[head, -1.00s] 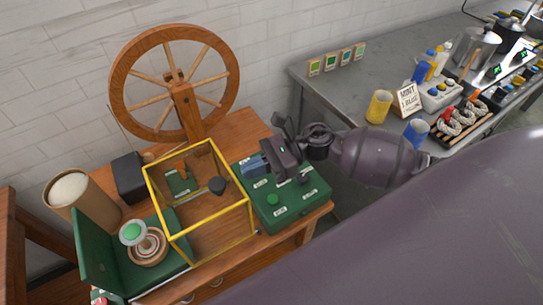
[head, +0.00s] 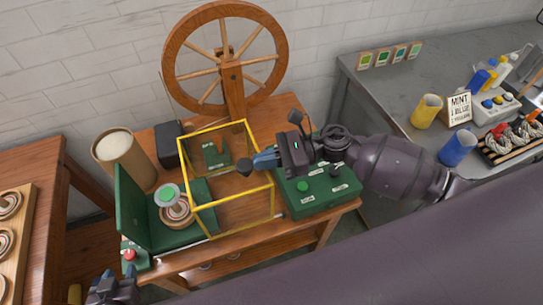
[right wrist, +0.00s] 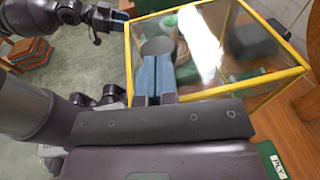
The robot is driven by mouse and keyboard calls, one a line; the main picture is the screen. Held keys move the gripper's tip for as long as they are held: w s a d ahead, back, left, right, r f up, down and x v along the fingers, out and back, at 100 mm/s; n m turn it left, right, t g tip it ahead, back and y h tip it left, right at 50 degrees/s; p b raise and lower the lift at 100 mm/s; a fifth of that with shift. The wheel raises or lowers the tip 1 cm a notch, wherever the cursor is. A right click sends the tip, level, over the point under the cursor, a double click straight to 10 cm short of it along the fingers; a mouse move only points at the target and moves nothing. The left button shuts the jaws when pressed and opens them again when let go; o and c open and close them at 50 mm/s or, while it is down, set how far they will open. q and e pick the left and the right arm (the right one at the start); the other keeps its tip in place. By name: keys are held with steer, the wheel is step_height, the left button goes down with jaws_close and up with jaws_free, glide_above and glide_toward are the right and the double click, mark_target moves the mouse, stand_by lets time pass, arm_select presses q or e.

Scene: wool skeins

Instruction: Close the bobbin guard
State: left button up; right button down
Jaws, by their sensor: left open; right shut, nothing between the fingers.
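The bobbin guard (head: 232,196) is a clear box with a yellow frame on the wooden spinning-wheel table. It stands right of the bobbin (head: 176,211), which sits on a green base and is largely outside the frame. A dark round knob (head: 244,168) is on the guard; it also shows in the right wrist view (right wrist: 157,46). My right gripper (head: 256,161) is shut and empty, its blue fingertips (right wrist: 155,66) right at the knob; I cannot tell whether they touch. My left gripper (head: 112,284) is open at the lower left, away from the guard.
A green control box (head: 318,193) lies under my right gripper. A green upright panel (head: 130,212) stands left of the bobbin. Behind are the spinning wheel (head: 232,95), a cardboard cylinder (head: 122,160) and a black box (head: 168,146). A grey table (head: 395,80) with cups is at right.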

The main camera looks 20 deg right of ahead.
mark_target(199, 191)
steer(key=a, duration=1.4)
steer(key=shift+s+a+p, duration=0.25)
steer(key=shift+a+p, duration=0.05)
steer(key=shift+a, duration=0.3)
steer(key=shift+s, duration=0.1)
